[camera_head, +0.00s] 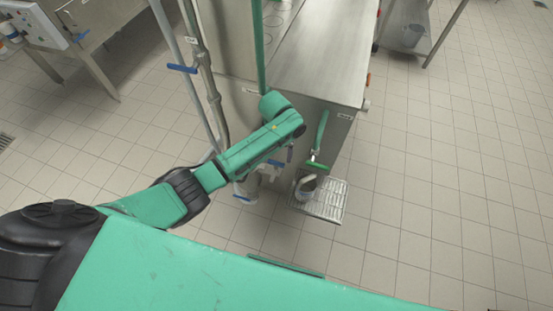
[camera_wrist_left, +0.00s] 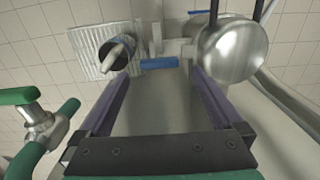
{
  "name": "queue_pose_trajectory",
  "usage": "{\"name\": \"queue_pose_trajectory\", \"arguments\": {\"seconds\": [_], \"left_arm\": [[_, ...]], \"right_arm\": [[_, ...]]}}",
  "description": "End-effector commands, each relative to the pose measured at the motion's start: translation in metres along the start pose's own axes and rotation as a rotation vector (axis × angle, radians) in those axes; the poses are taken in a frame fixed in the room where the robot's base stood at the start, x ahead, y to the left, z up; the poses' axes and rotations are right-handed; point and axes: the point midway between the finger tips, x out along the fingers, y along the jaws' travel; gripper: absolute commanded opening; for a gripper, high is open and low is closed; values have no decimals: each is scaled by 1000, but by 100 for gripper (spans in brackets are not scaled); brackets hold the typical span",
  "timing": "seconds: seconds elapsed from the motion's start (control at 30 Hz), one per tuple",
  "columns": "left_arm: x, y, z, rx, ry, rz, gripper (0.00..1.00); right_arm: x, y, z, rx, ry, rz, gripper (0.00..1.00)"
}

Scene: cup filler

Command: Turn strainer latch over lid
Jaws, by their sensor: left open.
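In the left wrist view my left gripper (camera_wrist_left: 160,76) is open, its two purple fingers spread apart with nothing gripped. A blue handle (camera_wrist_left: 158,63) shows just beyond the fingertips, near the gap between them; I cannot tell whether it is the strainer latch. A shiny round metal body (camera_wrist_left: 230,52) sits to the right, with dark bars across its top; it may be the strainer or its lid. My right gripper is not in view.
A slotted drip tray (camera_head: 328,203) holds a metal cup (camera_wrist_left: 115,52). A green-handled tap (camera_wrist_left: 38,122) is left of my fingers in the wrist view. A vertical pipe (camera_head: 205,75) with a blue valve handle (camera_head: 182,68) stands left of the machine.

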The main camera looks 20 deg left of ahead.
Motion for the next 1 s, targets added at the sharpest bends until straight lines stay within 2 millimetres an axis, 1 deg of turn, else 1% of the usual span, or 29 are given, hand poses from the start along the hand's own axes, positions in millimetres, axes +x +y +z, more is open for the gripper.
{"name": "queue_pose_trajectory", "arguments": {"seconds": [0.03,0.1,0.2,0.3,0.5,0.53,0.57,0.6,0.67,0.7,0.73,1.0], "left_arm": [[14,0,0,0,-2,-1,100],[29,0,0,0,-1,-2,100],[42,0,-1,1,1,-1,100],[48,0,-1,1,3,1,100],[48,0,-1,1,3,1,100],[48,0,-1,1,3,1,96],[48,0,-1,1,3,1,85],[48,0,-1,1,3,1,69],[48,0,-1,1,3,1,46],[48,0,-1,1,3,1,31],[48,0,-1,1,3,1,21],[48,0,-1,22,2,0,22]], "right_arm": [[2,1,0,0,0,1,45],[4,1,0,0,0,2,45],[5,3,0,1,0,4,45],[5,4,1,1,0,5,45],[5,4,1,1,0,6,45],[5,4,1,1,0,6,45],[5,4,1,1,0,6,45],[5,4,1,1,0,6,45],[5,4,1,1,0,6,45],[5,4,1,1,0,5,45],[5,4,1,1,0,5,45],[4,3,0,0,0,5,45]]}}
